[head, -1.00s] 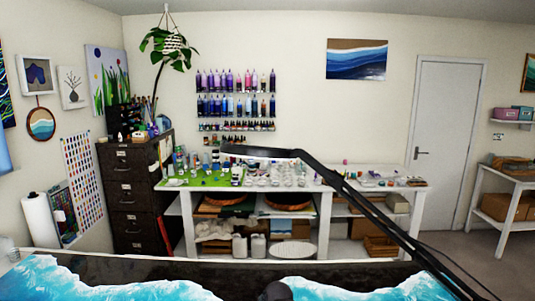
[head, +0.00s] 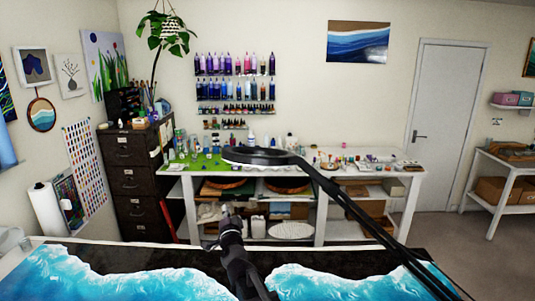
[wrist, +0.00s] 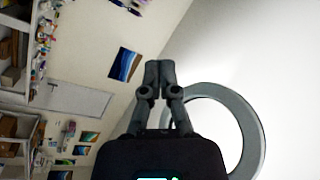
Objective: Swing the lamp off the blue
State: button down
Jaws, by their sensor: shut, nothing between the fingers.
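The lamp (head: 340,196) has a black ring head (head: 268,156) on a long dark arm that runs down to the lower right. In the head view the ring hangs above the dark board, seen nearly edge-on. The blue resin shows as a left wave (head: 110,283) and a right wave (head: 345,284) along the bottom. My gripper (head: 226,211) points up, below and left of the ring in the head view. In the wrist view my gripper (wrist: 160,68) is shut and empty, and the lit ring (wrist: 254,122) is to its right, apart from the fingertips.
A white bench (head: 340,173) with bottles and cups stands behind the board. A dark filing cabinet (head: 135,185) is at the left, with a paper roll (head: 47,210) near it. A closed door (head: 446,125) and a side table (head: 505,168) are at the right.

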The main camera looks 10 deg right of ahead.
jog(key=s+d+r+m+g+h+p, duration=0.2)
jog(key=r+m+h, duration=0.3)
jog(key=m+h, duration=0.3)
jog(key=s+d+r+m+g+h+p, duration=0.2)
jog(key=d+r+m+h+p, duration=0.1)
jog(key=m+h, duration=0.5)
jog(key=shift+d+r+m+g+p, duration=0.15)
jog(key=shift+r+m+g+p, duration=0.15)
jog(key=shift+r+m+p, duration=0.45)
jog(key=shift+r, duration=0.2)
jog(key=p+x, duration=0.2)
jog(key=x, duration=0.4)
jog(key=p+x, duration=0.1)
jog(key=x, duration=0.5)
jog(key=shift+r+p, duration=0.25)
jog(key=shift+p, duration=0.15)
jog(key=shift+x, duration=0.85)
jog(key=shift+d, duration=0.2)
jog(key=shift+w, duration=0.1)
